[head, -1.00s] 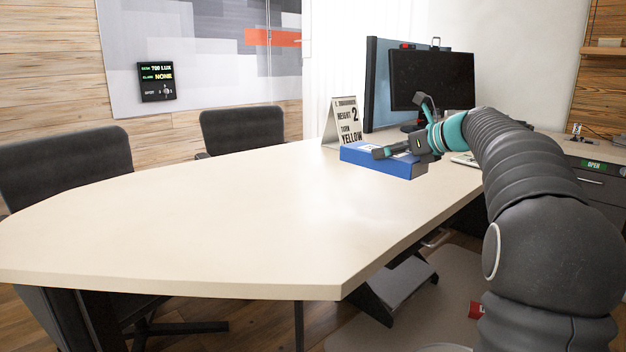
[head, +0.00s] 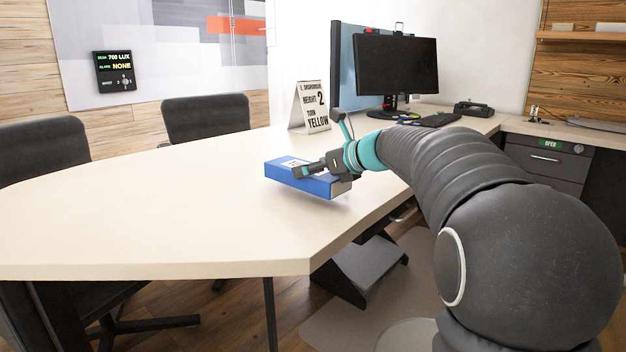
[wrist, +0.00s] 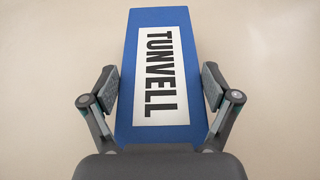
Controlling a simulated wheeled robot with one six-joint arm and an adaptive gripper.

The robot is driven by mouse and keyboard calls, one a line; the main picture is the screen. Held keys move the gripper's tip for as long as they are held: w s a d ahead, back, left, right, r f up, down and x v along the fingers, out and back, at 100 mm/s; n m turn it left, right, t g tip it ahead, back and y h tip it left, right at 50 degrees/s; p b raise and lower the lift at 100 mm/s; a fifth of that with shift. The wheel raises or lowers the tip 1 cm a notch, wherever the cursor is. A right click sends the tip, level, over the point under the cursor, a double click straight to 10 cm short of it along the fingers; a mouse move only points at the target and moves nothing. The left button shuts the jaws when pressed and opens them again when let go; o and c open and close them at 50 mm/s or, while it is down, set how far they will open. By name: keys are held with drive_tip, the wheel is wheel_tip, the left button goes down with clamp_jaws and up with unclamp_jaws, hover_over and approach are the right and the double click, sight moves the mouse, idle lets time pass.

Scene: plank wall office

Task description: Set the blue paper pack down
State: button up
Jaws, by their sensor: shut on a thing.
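The blue paper pack (head: 318,185) is a flat blue box with a white label on top. My gripper (head: 325,168) is shut on it, and the pack is over the right part of the pale desk (head: 150,218). A shadow under its near edge suggests it is slightly above the surface. In the wrist view the pack (wrist: 185,60) lies between both finger pads, its label reading TUNVELL. The gripper (wrist: 160,90) presses its sides near the close end. The pack's underside is hidden.
A tent sign (head: 312,108) stands on the desk behind the pack. A monitor (head: 397,66), a keyboard (head: 430,120) and a desk phone (head: 473,108) are farther right. Two dark chairs (head: 205,118) stand along the far side. The desk's left and middle are clear.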

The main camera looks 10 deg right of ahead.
drive_tip(key=shift+f, duration=1.1)
drive_tip(key=shift+f, duration=0.15)
drive_tip(key=o, duration=1.3)
drive_tip(key=shift+s+d+r, duration=0.2)
drive_tip(key=v, duration=1.1)
drive_tip(key=shift+s+r+p, duration=0.15)
drive_tip(key=shift+s+p, duration=0.1)
drive_tip(key=shift+p, duration=0.05)
